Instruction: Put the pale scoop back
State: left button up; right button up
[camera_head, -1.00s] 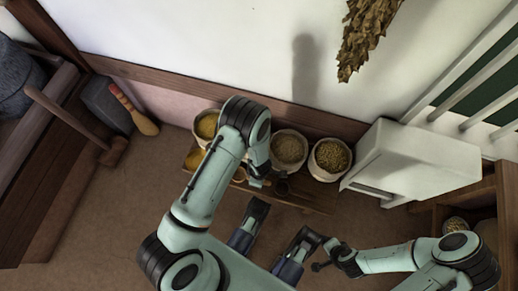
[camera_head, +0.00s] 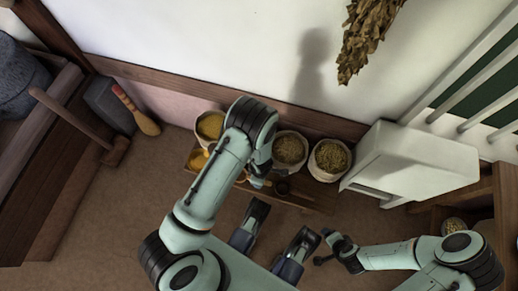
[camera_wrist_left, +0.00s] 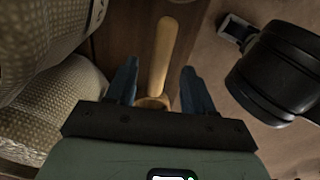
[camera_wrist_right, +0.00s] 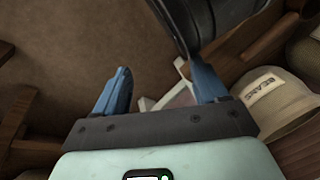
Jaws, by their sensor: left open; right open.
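A pale wooden scoop (camera_wrist_left: 163,55) shows in the left wrist view, its straight handle pointing up the picture and its lower end between my fingers. My left gripper (camera_wrist_left: 159,80) is open around it, with a gap to the fingers on both sides. In the head view my left arm hides most of this spot, and the left gripper (camera_head: 260,180) is low over the wooden bench beside the sacks. My right gripper (camera_wrist_right: 160,72) is open and empty; in the head view it (camera_head: 324,248) is over the floor in front of the bench.
Open sacks (camera_head: 330,158) of grain stand along the wall on a low bench (camera_head: 314,196). A sack marked BEANS (camera_wrist_right: 278,100) shows in the right wrist view. A white box-like stand (camera_head: 415,160) is to the right. A mallet (camera_head: 80,125) is at left. Brown floor (camera_head: 120,220) lies clear.

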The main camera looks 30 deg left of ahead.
pick_arm(q)
notch_tip(320, 180, up, 5)
jog(key=shift+f+p, duration=0.1)
jog(key=shift+p, duration=1.1)
notch_tip(320, 180, up, 5)
jog(key=shift+f+p, duration=0.2)
jog(key=shift+p, duration=1)
pick_arm(e)
jog(key=s+a+r+g+y, duration=0.1)
jog(key=s+a+r, duration=0.3)
jog(key=s+r, duration=0.1)
jog(key=shift+s+r+n+g, duration=0.15)
jog(key=shift+r+n+g, duration=0.15)
jog(key=shift+r, duration=0.5)
jog(key=shift+d, duration=0.1)
